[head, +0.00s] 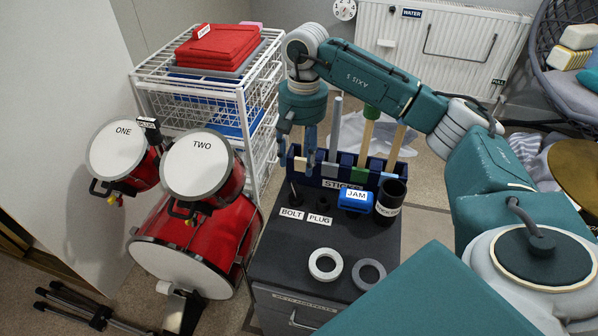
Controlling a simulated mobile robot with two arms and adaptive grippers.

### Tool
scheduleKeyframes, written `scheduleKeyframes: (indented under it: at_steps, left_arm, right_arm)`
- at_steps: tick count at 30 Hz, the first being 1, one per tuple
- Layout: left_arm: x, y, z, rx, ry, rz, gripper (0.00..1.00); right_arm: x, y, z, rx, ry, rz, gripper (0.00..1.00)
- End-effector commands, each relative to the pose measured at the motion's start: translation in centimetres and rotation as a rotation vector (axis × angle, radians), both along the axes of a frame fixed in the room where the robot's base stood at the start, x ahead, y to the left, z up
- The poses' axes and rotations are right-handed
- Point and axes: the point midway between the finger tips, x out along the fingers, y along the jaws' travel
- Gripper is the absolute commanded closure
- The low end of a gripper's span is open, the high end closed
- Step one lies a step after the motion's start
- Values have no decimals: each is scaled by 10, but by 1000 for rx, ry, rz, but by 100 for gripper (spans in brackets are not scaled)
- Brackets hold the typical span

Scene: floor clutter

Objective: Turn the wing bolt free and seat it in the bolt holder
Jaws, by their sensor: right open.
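My right gripper (297,146) points straight down, open, above the back left of the dark cabinet top. No wing bolt can be made out for certain elsewhere. My left gripper is not in view.
Red drums (183,247) and a white wire rack (262,85) stand left.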

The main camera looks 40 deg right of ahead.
Motion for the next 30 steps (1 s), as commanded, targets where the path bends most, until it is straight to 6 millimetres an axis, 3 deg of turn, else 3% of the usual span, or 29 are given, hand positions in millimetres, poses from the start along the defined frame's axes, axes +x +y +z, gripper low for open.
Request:
scheduleKeyframes:
  at_steps: [3,8,30]
  left_arm:
    - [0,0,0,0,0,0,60]
    - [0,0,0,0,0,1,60]
    - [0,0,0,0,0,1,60]
  right_arm:
    - [1,-1,19,0,-1,1,51]
    - [0,0,30,1,2,1,51]
    - [-1,0,31,1,4,2,51]
